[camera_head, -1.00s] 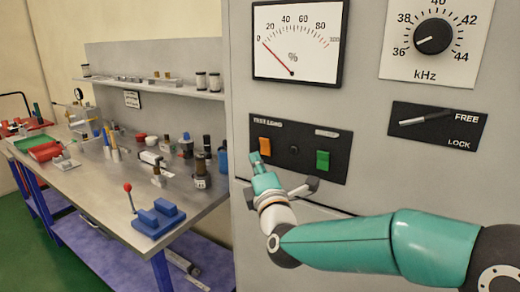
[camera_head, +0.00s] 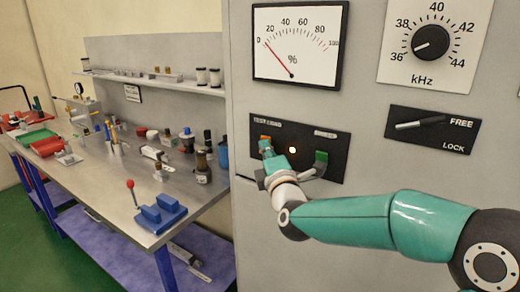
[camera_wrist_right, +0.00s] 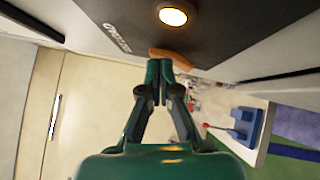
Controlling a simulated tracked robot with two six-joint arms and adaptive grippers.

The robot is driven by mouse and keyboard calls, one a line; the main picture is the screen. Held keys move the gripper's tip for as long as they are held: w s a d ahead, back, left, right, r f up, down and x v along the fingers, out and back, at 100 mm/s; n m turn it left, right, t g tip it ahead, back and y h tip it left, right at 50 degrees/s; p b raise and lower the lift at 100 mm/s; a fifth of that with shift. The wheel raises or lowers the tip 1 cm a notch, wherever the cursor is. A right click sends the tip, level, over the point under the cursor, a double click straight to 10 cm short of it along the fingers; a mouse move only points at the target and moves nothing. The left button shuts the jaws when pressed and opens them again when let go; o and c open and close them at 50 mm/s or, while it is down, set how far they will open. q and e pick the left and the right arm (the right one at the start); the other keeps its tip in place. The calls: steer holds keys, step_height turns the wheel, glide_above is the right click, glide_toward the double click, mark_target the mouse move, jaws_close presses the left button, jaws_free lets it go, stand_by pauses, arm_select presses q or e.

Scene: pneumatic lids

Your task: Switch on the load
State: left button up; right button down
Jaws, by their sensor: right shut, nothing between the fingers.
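The black switch panel (camera_head: 334,166) labelled TEST LOAD is on the grey cabinet front. Its orange rocker switch (camera_head: 265,139) is at the left, partly hidden by my right gripper (camera_head: 266,150). A small round lamp (camera_head: 292,150) in the panel's middle is lit; it also glows in the right wrist view (camera_wrist_right: 173,14). A green switch (camera_head: 321,158) is at the panel's right. My right gripper is shut and empty, its tips at the orange switch, which shows in the wrist view (camera_wrist_right: 170,57) just beyond the fingertips (camera_wrist_right: 159,68). My left gripper is not in view.
Above the panel are a percent meter (camera_head: 297,43) with its needle near zero and a kHz knob (camera_head: 430,42). A lever (camera_head: 420,124) sits beside FREE and LOCK. A workbench (camera_head: 115,198) with several tools stands left.

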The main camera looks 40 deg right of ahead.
steer(key=s+a+b, duration=0.1)
steer(key=s+a, duration=0.6)
steer(key=s, duration=0.3)
steer(key=shift+s+a+f, duration=0.2)
steer(key=shift+s+a, duration=0.05)
steer(key=shift+s, duration=0.15)
